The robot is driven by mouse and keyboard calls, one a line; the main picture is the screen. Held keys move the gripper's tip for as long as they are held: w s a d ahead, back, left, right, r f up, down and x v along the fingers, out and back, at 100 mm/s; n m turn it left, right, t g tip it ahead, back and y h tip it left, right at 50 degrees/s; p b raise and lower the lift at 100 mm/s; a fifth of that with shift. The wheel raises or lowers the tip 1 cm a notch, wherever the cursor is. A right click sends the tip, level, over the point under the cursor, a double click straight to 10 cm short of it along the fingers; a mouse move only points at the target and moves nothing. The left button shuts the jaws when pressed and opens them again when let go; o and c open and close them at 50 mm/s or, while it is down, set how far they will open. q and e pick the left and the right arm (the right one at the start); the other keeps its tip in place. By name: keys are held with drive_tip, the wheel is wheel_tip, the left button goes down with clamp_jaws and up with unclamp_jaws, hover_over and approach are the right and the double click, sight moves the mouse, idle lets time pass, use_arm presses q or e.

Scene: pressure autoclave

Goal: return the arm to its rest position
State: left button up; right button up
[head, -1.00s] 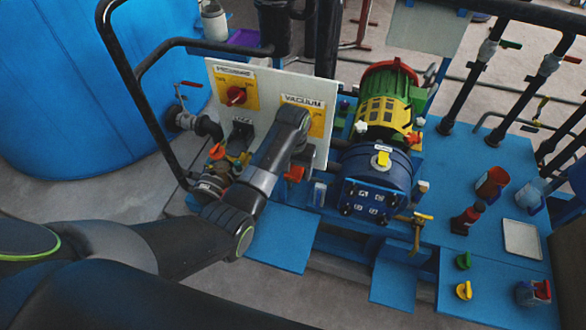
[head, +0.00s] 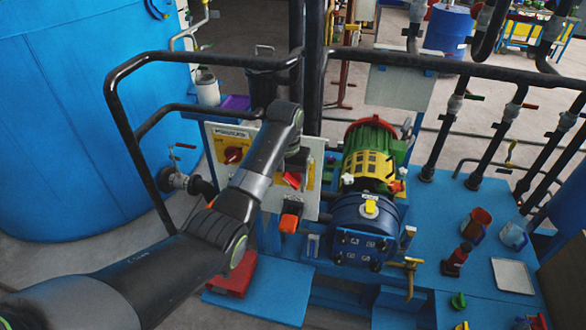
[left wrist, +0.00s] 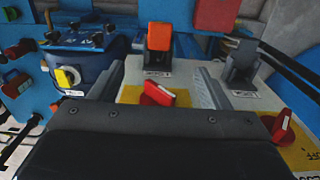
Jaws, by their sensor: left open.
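My left arm reaches in from the lower left in the head view. Its gripper (head: 298,160) is just in front of the pale control panel (head: 222,180), partly hidden by my wrist. In the left wrist view the two grey fingers (left wrist: 157,90) are apart. A red knob with a white mark (left wrist: 158,93) shows between them, on a yellow plate. The same red knob (head: 292,180) shows below the gripper in the head view. Nothing is held. I cannot tell the exact gap between fingers and panel. My right gripper is not in view.
The pressure knob (head: 233,155) is left of my wrist; an orange lever (head: 289,222) is below. A black rail (head: 150,60) stands behind and left of my arm. The blue pump (head: 362,225) and green-yellow motor (head: 370,155) stand to the right. A blue tank (head: 70,120) is at left.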

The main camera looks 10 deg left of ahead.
use_arm(q)
drive_tip(key=s+a+f+n+t, duration=0.1)
drive_tip(key=s+a+f, duration=0.4)
drive_tip(key=s+f, duration=0.25)
drive_tip(key=s+a+f+t, duration=0.1)
drive_tip(key=s+a+f, duration=0.55)
drive_tip(key=s, duration=0.25)
drive_tip(key=s+a+r+t+y, duration=0.1)
drive_tip(key=s+a+r, duration=0.15)
drive_tip(key=s, duration=1.05)
drive_tip(key=s+a+r+t+y, duration=0.1)
drive_tip(key=s+a+r, duration=0.15)
drive_tip(key=s, duration=0.95)
wheel_tip(320, 180, down, 32)
drive_tip(key=a+r+g+b, duration=0.1)
drive_tip(key=a+g+b, duration=0.1)
drive_tip(key=b, duration=0.5)
drive_tip(key=s+f+b, duration=0.2)
drive_tip(key=s+f, duration=0.3)
drive_tip(key=f, duration=0.3)
drive_tip(key=s+d+f+b, duration=0.1)
drive_tip(key=s+f+b, duration=0.2)
drive_tip(key=s+f, duration=0.2)
drive_tip(key=s+f+h+b, duration=0.1)
drive_tip(key=s+f, duration=0.3)
drive_tip(key=f, duration=0.7)
drive_tip(key=shift+s+d+f+g+b, duration=0.15)
drive_tip(key=shift+s+f+g+b, duration=0.25)
drive_tip(key=shift+b, duration=0.35)
